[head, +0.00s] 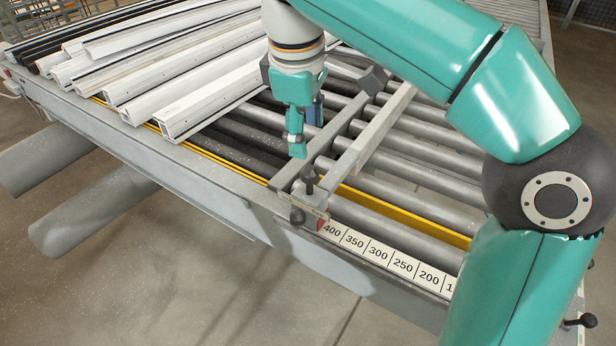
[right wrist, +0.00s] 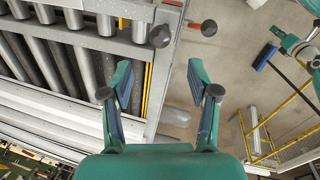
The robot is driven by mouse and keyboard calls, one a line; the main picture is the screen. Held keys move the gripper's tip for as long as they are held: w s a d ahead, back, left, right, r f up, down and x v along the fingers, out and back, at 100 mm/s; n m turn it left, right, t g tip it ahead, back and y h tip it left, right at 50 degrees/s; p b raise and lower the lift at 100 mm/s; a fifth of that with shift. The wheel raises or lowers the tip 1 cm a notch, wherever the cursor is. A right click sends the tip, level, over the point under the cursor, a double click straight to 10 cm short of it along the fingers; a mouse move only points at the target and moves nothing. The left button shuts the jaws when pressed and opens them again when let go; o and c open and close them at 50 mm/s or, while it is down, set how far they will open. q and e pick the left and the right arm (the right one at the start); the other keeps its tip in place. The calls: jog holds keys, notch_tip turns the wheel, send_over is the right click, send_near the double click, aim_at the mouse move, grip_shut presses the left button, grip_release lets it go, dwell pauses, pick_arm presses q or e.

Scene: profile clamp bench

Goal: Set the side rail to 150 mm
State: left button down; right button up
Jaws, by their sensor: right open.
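The side rail (head: 368,141) is a pale grey bar lying across the rollers, with a carriage at its front end on the bench edge. A dark upright knob (head: 309,176) stands on the carriage. A second dark round knob (head: 297,217) sticks out at its front. The red mark sits beside the 400 end of the white scale (head: 378,252); the last label is partly covered by my arm. My right gripper (head: 304,135) is open and empty, above the carriage. In the right wrist view, knobs (right wrist: 160,36) show ahead of the spread fingers (right wrist: 158,70).
White profiles (head: 170,75) lie stacked on the rollers at the left. A yellow strip (head: 405,215) runs along the front of the rollers. Thick grey cylinders (head: 90,210) lie below the bench. In the right wrist view, a yellow railing (right wrist: 270,125) stands at the right.

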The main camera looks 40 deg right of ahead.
aim_at(311, 170)
pick_arm(q)
jog(key=shift+f+b, duration=0.55)
jog(key=shift+f, duration=0.25)
pick_arm(e)
jog(key=f, duration=0.3)
jog(key=d+f, duration=0.1)
jog(key=f, duration=0.3)
jog(key=w+d+f, duration=0.1)
jog(key=f, duration=0.3)
jog(key=shift+w+f, duration=0.1)
jog(key=shift+f, duration=0.15)
